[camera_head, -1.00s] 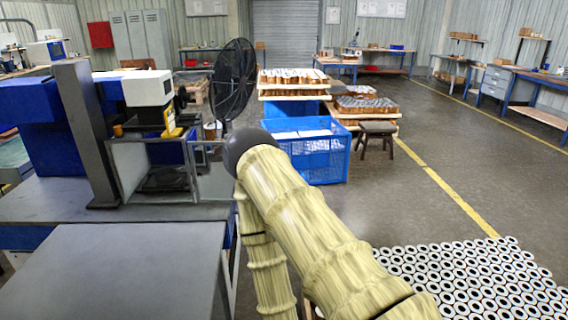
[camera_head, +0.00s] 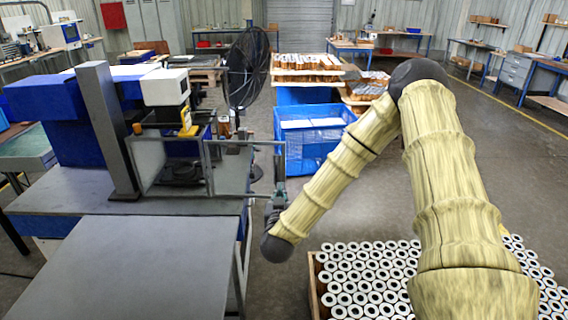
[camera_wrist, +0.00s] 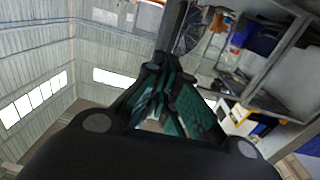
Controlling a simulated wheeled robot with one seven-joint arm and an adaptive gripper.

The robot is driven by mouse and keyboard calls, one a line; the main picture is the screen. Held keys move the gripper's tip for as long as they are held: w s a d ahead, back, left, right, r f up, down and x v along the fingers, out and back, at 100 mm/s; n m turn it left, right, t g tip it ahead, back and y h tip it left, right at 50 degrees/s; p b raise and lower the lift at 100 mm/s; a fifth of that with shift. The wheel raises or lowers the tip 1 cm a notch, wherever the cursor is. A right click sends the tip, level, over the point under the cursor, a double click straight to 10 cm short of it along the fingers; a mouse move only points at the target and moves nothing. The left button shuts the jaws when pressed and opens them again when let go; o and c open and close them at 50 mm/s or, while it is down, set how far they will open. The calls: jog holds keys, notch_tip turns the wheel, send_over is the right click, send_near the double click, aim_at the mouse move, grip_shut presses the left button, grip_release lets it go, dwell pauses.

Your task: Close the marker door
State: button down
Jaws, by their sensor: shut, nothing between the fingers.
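The marker (camera_head: 168,100) stands on the grey bench at the left, with a clear-walled enclosure under its white head. The marker door (camera_head: 247,197) is a thin grey-framed clear panel. It stands open, reaching out to the right from the enclosure's front corner. My gripper (camera_head: 279,187) is at the door's outer right end, pointing up, with its fingers shut and empty. I cannot tell whether it touches the door frame. In the wrist view my dark green fingers (camera_wrist: 163,80) point towards the machine, and a grey frame (camera_wrist: 262,98) shows at the right.
The grey bench top (camera_head: 140,270) fills the near left. A crate of filter cartridges (camera_head: 370,280) lies below my arm at the right. A blue crate (camera_head: 310,150) and a black fan (camera_head: 248,68) stand behind the door. Open floor lies at the far right.

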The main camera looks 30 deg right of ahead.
aim_at(284, 166)
jog(key=shift+h, duration=0.3)
jog(key=p+x, duration=0.1)
jog(key=x, duration=0.4)
jog(key=p+x, duration=0.2)
jog(key=x, duration=0.2)
jog(key=p+x, duration=0.2)
jog(key=x, duration=0.3)
jog(key=shift+w+d+r, duration=0.1)
jog(key=shift+d+r, duration=0.2)
jog(key=shift+r, duration=0.1)
